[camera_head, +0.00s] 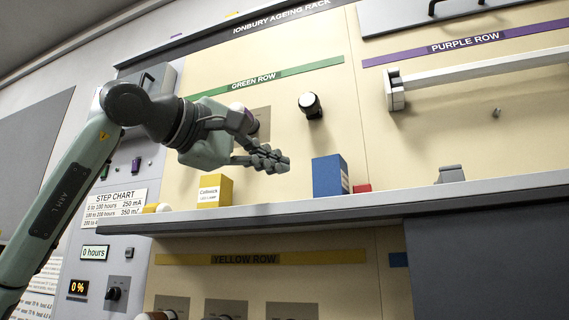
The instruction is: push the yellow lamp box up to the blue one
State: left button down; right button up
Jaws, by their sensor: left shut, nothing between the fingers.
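The yellow lamp box (213,191), with a white label, stands upright on the rack's shelf left of centre. The blue box (328,176) stands upright on the same shelf to its right, with a clear gap between them. My left gripper (272,160) is shut and empty. In the picture it is above the shelf, between the two boxes and a little higher, apart from the blue box. Its depth relative to the boxes is hard to tell. My right gripper is not in view.
The shelf (400,197) crosses the rack. A small red item (362,188) lies right of the blue box, and a grey block (451,174) farther right. A yellow and white item (156,208) lies left of the yellow box.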

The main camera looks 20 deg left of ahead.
aim_at(215, 191)
jog(key=k+j, duration=0.3)
jog(key=k, duration=0.15)
jog(key=k+j, duration=0.65)
jog(key=k, duration=0.25)
